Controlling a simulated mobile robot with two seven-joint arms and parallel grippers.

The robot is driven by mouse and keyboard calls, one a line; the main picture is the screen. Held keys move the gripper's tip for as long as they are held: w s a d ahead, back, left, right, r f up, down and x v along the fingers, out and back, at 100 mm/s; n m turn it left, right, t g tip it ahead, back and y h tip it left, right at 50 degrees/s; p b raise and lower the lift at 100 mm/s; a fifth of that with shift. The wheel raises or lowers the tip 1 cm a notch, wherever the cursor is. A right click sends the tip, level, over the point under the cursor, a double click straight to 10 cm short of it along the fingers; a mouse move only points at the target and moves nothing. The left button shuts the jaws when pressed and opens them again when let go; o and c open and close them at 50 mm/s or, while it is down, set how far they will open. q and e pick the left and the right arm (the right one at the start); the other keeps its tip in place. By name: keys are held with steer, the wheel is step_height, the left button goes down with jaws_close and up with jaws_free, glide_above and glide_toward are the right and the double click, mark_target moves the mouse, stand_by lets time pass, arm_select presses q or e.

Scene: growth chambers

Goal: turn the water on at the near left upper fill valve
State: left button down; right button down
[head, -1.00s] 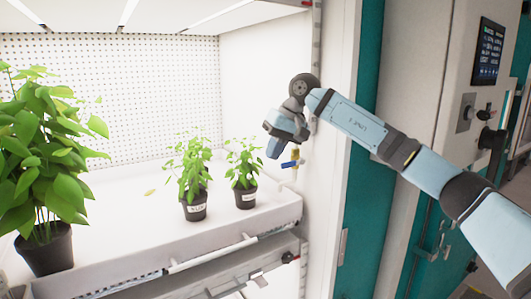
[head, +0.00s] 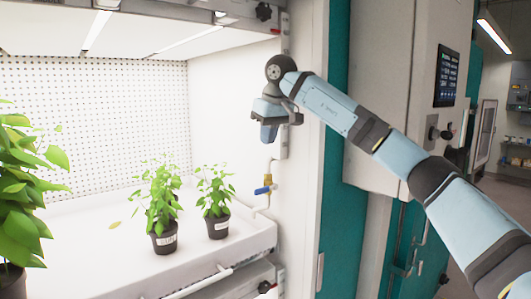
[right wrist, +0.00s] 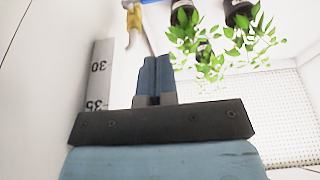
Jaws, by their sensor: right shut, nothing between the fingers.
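The fill valve (head: 268,178) is a brass fitting on a thin pipe at the right inner wall of the lit chamber. Its blue lever (head: 262,190) lies roughly sideways across the pipe in the head view. The brass fitting also shows at the top of the right wrist view (right wrist: 134,22), with a bit of blue at the frame edge. My right gripper (head: 268,138) is shut and empty, pointing down above the valve and apart from it. Its closed fingers show in the right wrist view (right wrist: 155,76). My left gripper is not in view.
Two small potted plants (head: 163,243) (head: 219,227) stand on the white tray (head: 110,275) left of the valve. A larger plant (head: 22,180) is at the far left. A ruled scale strip (right wrist: 98,75) runs along the wall. The chamber's door frame (head: 305,190) is close on the right.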

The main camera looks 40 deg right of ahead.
mark_target(261, 188)
steer(key=x, duration=0.3)
steer(key=p+x, duration=0.1)
steer(key=x, duration=0.3)
steer(key=p+x, duration=0.1)
steer(key=x, duration=0.3)
steer(key=shift+s+f, duration=0.15)
steer(key=shift+s, duration=0.2)
steer(key=shift+f, duration=0.75)
steer(key=shift+a, duration=0.15)
